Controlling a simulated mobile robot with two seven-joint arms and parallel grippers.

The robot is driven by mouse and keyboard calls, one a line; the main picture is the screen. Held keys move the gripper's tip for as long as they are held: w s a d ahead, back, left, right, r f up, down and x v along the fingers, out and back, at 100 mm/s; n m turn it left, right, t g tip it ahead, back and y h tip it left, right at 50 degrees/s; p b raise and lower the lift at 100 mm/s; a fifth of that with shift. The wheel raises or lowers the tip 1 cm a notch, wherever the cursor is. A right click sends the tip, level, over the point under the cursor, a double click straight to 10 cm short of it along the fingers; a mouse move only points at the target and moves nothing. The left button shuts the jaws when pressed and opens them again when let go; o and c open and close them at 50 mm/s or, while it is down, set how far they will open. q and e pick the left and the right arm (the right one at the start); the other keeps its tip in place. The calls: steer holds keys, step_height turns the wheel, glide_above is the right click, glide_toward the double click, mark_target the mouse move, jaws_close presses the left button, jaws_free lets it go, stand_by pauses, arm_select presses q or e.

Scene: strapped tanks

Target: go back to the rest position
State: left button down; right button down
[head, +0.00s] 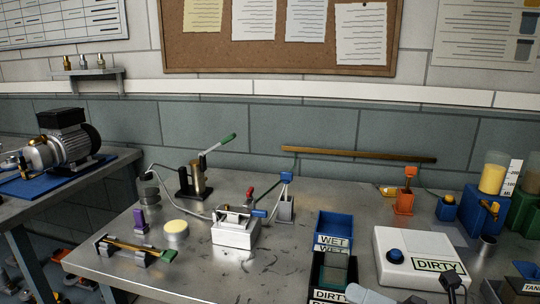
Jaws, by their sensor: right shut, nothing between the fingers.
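My right gripper (453,284) shows at the bottom right edge of the head view, dark and partly cut off by the frame. It is shut with nothing held. It is in front of the white box (405,252) with a blue knob and a DIRTY label, overlapping the box's lower right corner. I cannot tell whether it touches the box. A pale rounded part of my arm (368,295) shows at the bottom edge. My left gripper is not in view.
Blue holders and clear containers (493,175) crowd the right.

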steer(key=s+d+f+m+t+h+p, duration=0.1)
steer(key=d+f+m+t+h, duration=0.35)
steer(key=m, duration=0.65)
steer(key=d+f+m+t+h+p, duration=0.1)
steer(key=f+m+t+h, duration=0.1)
steer(key=f+m+h, duration=0.75)
steer(key=s+f+m+g+p, duration=0.1)
steer(key=s+f+m+g, duration=0.5)
steer(key=s+f+m, duration=0.6)
steer(key=shift+s+d+m+p, duration=0.2)
steer(key=shift+s+m+p, duration=0.15)
steer(key=shift+m, duration=0.3)
